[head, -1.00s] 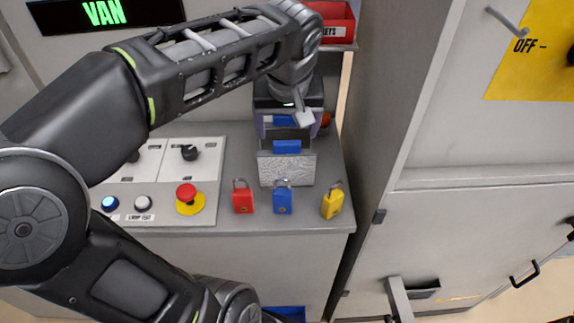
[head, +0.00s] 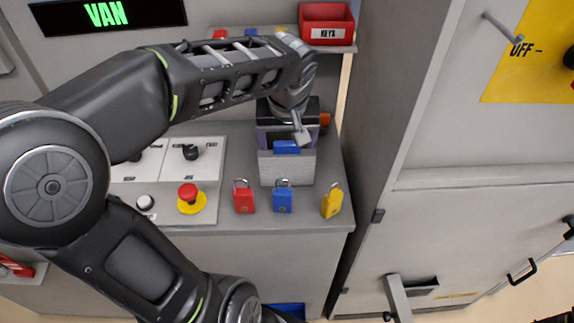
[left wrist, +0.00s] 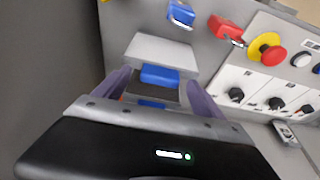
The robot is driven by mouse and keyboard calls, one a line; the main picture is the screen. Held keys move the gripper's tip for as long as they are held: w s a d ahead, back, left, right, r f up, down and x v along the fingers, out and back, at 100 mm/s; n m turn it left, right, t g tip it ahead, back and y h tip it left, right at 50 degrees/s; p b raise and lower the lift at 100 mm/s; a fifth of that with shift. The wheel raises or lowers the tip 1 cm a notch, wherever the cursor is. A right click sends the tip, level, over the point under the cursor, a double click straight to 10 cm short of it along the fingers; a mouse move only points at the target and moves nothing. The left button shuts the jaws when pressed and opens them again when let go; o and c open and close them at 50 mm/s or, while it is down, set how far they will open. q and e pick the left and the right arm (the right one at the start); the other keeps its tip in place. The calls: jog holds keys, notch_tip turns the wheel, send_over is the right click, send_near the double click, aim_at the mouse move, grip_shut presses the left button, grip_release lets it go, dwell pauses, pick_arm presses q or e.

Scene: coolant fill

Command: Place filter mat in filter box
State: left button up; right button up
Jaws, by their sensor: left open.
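A pale grey, textured block (head: 287,169) with a blue tab (head: 287,147) at its top stands on the grey counter; I take it as the filter mat. In the left wrist view the block (left wrist: 160,48) and tab (left wrist: 160,75) show ahead of the fingers. My left gripper (head: 287,137) is open just behind and above the block, its purple fingers on either side of the tab. I cannot tell whether they touch it. A dark gap and a second blue piece (left wrist: 151,104) lie nearer the palm. The filter box cannot be told apart for sure. My right gripper is not in view.
Red (head: 244,198), blue (head: 282,198) and yellow (head: 331,201) padlocks stand in front of the block. An emergency stop (head: 189,196) is to the left. A red keys bin (head: 326,22) sits on a shelf behind. A tall cabinet (head: 375,120) closes the right side.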

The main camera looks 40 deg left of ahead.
pick_arm(q)
grip_shut()
dwell(1.0)
